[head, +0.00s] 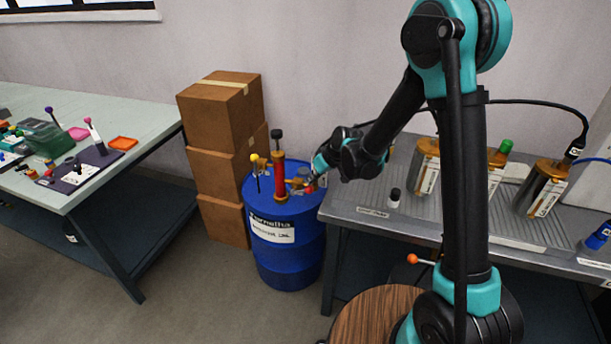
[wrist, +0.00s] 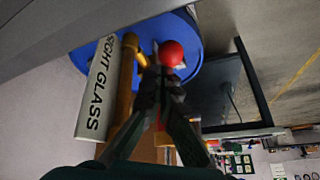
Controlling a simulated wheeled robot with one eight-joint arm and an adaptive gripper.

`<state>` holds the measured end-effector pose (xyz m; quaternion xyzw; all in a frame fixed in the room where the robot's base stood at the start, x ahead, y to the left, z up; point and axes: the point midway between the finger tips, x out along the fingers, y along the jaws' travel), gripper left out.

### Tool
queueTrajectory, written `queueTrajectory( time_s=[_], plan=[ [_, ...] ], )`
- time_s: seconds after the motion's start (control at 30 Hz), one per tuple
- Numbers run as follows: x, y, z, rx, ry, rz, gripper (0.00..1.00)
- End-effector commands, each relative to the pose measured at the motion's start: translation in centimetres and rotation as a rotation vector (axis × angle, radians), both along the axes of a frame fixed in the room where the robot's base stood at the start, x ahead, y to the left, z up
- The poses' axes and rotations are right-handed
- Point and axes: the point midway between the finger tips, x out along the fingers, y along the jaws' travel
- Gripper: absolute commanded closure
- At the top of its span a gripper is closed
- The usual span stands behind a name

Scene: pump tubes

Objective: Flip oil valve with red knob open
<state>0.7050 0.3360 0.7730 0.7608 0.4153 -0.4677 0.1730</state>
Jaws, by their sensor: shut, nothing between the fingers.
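The red knob (head: 310,189) is a small ball on the oil valve, at the right of the blue drum's (head: 290,254) top in the head view. In the wrist view the red knob (wrist: 171,53) shows large, just beyond my fingertips. A brass pipe (wrist: 126,75) runs beside it. My gripper (wrist: 158,85) is shut and empty, with its fingertips close to the knob and the valve fittings. I cannot tell whether they touch. In the head view my gripper (head: 315,180) is right above the drum's right edge. The valve body is partly hidden by my fingers.
A white sight glass label (wrist: 100,88) lies beside the brass pipe. A red pump tube (head: 279,181) stands on the drum. Cardboard boxes (head: 220,160) stand behind left. A metal bench (head: 390,228) with several canisters is close on the right.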

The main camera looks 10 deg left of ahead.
Motion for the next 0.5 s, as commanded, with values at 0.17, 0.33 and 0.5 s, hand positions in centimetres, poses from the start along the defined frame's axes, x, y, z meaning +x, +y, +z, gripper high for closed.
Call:
queueTrajectory(
  time_s=[0.17, 0.33, 0.5],
  plan=[
    [-0.05, -0.98, -1.08, -0.001, 0.0, 0.001, 1.0],
    [-0.07, -0.94, -1.05, -0.001, 0.0, 0.001, 1.0],
    [-0.06, -1.1, -1.02, -0.001, 0.0, 0.001, 1.0]
  ],
)
